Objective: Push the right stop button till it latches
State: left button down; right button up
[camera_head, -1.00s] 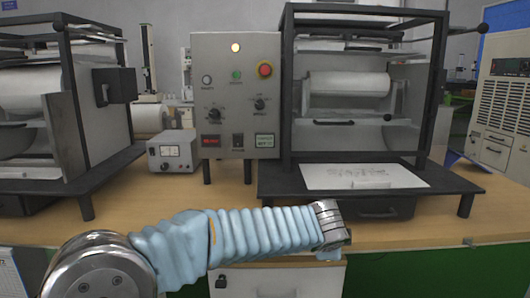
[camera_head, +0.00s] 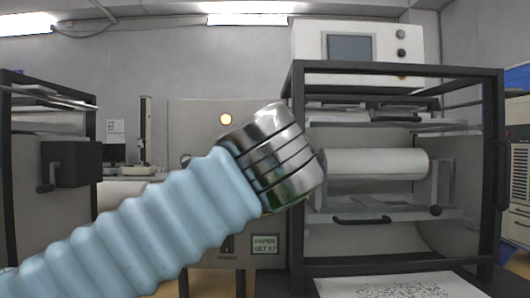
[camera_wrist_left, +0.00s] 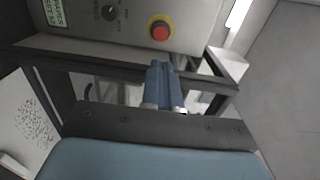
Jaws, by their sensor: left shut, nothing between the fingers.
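The red stop button (camera_wrist_left: 160,31) on a yellow ring shows in the left wrist view, on the grey control panel (camera_wrist_left: 110,35). In the head view my left arm hides the button; the panel (camera_head: 196,118) shows around the arm. My left gripper (camera_wrist_left: 160,64) is shut and empty. Its blue fingertips point at the panel, just below the button in the wrist picture, and look apart from it. In the head view only my blue sleeve and metal wrist show, and the gripper is hidden. My right gripper is in neither view.
A black-framed machine (camera_head: 396,72) with a white roller (camera_head: 375,163) stands right of the panel. Another machine (camera_head: 50,190) stands at the left. A printed sheet (camera_head: 400,286) lies at lower right.

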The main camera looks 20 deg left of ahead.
pick_arm(q)
jog(key=shift+w, duration=0.1)
jog(key=p+x, duration=0.3)
jog(key=x, duration=1)
jog(key=shift+w, duration=0.35)
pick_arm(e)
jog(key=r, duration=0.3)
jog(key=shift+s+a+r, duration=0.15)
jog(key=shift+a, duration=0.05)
pick_arm(q)
jog(key=shift+a, duration=0.1)
